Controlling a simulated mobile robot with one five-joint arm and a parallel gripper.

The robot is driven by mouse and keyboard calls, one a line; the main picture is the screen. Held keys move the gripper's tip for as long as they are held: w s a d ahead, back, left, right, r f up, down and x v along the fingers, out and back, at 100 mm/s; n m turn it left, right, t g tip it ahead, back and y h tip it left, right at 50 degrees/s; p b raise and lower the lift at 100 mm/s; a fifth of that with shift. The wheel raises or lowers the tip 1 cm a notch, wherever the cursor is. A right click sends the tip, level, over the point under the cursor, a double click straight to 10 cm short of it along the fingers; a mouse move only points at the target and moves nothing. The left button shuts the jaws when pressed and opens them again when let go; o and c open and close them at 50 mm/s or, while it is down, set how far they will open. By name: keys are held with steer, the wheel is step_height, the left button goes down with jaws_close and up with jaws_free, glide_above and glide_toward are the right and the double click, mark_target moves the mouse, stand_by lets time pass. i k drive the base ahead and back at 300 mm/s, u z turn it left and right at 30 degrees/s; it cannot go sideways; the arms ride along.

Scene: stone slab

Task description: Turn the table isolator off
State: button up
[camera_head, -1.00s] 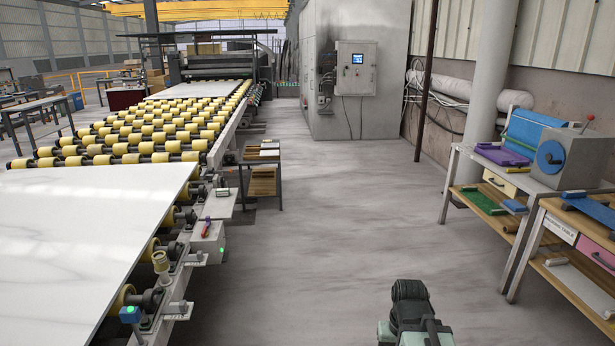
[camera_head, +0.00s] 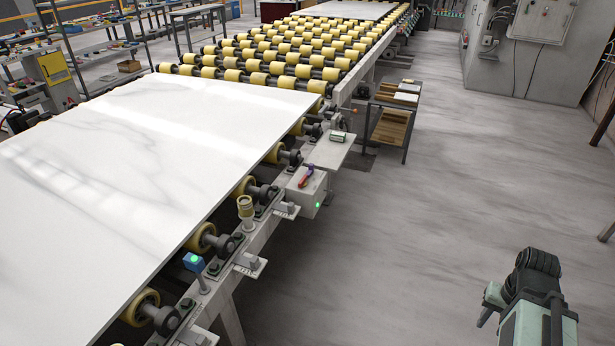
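A light grey box with a red handle, which looks like the table isolator (camera_head: 308,192), is mounted on the near side rail of the roller table. Its red handle (camera_head: 305,176) sits on top, and a small green light (camera_head: 317,205) glows on its side. My arm shows at the lower right, well apart from the box across open floor. My gripper's fingertips cannot be made out, so whether it is open or shut is unclear.
A white marble slab (camera_head: 130,150) lies on the yellow rollers at left. A blue sensor box (camera_head: 194,262) with a green light stands on the rail. A small shelf stand (camera_head: 392,127) is beyond the isolator. The grey floor (camera_head: 440,200) between my arm and the rail is clear.

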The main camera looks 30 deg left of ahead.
mark_target(302, 183)
steer(key=z, duration=0.15)
steer(key=i, duration=1.8)
steer(key=u, duration=3.95)
